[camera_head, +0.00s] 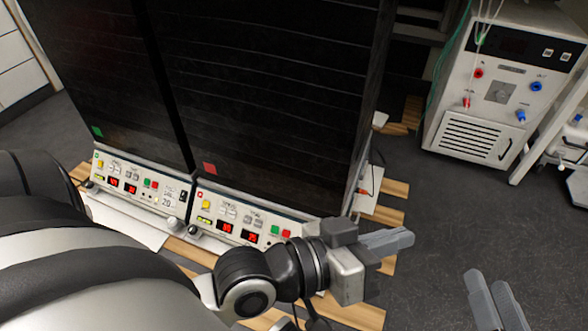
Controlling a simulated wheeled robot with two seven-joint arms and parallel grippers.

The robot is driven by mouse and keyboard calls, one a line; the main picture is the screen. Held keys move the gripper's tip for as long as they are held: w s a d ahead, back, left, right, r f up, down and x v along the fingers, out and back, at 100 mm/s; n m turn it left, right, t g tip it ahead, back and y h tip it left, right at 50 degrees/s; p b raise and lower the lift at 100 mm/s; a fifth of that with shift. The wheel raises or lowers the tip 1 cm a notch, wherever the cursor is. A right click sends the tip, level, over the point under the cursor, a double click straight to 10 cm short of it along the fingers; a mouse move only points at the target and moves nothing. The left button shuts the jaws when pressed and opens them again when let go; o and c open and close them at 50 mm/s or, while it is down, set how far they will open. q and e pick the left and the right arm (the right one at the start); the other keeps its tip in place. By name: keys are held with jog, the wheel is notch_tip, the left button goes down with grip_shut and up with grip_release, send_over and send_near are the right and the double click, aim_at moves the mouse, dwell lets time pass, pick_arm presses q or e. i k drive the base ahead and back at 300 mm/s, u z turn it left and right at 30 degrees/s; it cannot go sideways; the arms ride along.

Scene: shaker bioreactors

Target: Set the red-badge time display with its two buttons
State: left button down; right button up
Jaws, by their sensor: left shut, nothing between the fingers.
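The red-badge control panel (213,211) is the right one of two at the foot of the dark cabinets, below a red square badge (209,168). It has a left red display (226,227) and a right red display (250,238); their digits are small, perhaps 60 and 75. Pale buttons (247,219) sit above the displays; their labels are too small to read. My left gripper (408,239) is shut and empty, to the right of the panel, pointing right. Its wrist is in front of the panel's lower right end. My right gripper (494,288) is at the lower right, away from the panel; its finger gap is unclear.
A green-badge panel (115,170) with similar displays is to the left. Wooden slats (350,312) lie under the cabinets. A white-and-black unit (480,140) with red and blue fittings stands at the upper right. Grey floor (430,210) between is clear.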

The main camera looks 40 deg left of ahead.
aim_at(247, 219)
jog(key=z, duration=0.85)
jog(key=k, duration=1.1)
jog(key=u, duration=1.45)
jog(key=i, duration=0.45)
